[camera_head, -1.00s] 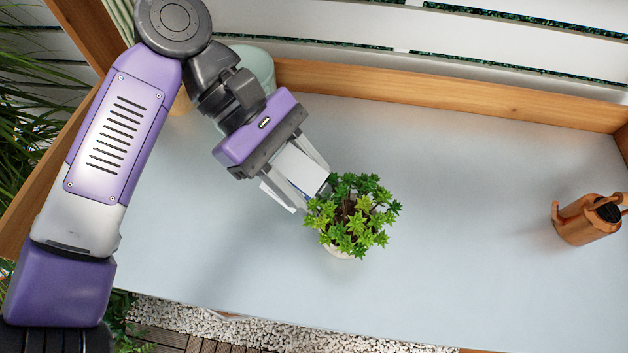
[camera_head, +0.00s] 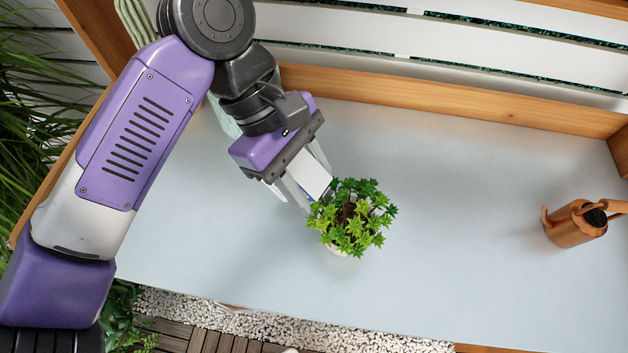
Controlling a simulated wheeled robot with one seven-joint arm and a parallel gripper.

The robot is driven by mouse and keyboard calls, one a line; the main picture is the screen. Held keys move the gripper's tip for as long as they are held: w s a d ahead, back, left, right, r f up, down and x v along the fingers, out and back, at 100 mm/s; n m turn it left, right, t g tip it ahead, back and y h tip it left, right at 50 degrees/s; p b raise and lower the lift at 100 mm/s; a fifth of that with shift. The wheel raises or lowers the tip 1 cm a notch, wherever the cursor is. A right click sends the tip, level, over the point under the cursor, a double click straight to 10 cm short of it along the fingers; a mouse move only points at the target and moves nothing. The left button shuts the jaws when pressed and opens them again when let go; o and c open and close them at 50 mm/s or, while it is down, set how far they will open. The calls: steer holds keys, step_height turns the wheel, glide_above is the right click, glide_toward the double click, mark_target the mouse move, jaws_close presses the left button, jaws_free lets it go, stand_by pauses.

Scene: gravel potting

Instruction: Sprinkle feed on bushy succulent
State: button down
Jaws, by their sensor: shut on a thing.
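The bushy succulent (camera_head: 352,215) stands upright on the bench in a pale pot (camera_head: 337,250), mostly hidden under its green leaves. My gripper (camera_head: 312,195) is just up and left of the plant in the picture, with its fingers shut on a white box-like thing (camera_head: 311,172), likely the feed container. The box is tilted, and its lower end with a bit of blue is close to the leaves. I cannot tell whether it touches them. No falling feed can be made out.
The grey bench top (camera_head: 450,220) is clear between the plant and the copper watering can (camera_head: 577,224) at the right. A wooden rim (camera_head: 450,105) runs along the back. A pale green container (camera_head: 222,117) is partly hidden behind my arm.

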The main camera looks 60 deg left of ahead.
steer(key=shift+r+g+y+p, duration=0.4)
steer(key=shift+g+y+p, duration=0.2)
steer(key=shift+y+p, duration=0.6)
steer(key=shift+f+b, duration=0.15)
steer(key=shift+b, duration=0.5)
steer(key=shift+r+g+y+b, duration=0.25)
steer(key=shift+y+b, duration=0.4)
steer(key=shift+b, duration=0.35)
steer(key=shift+r+g+y+b, duration=0.15)
steer(key=shift+g+y+b, duration=0.2)
steer(key=shift+y+b, duration=0.5)
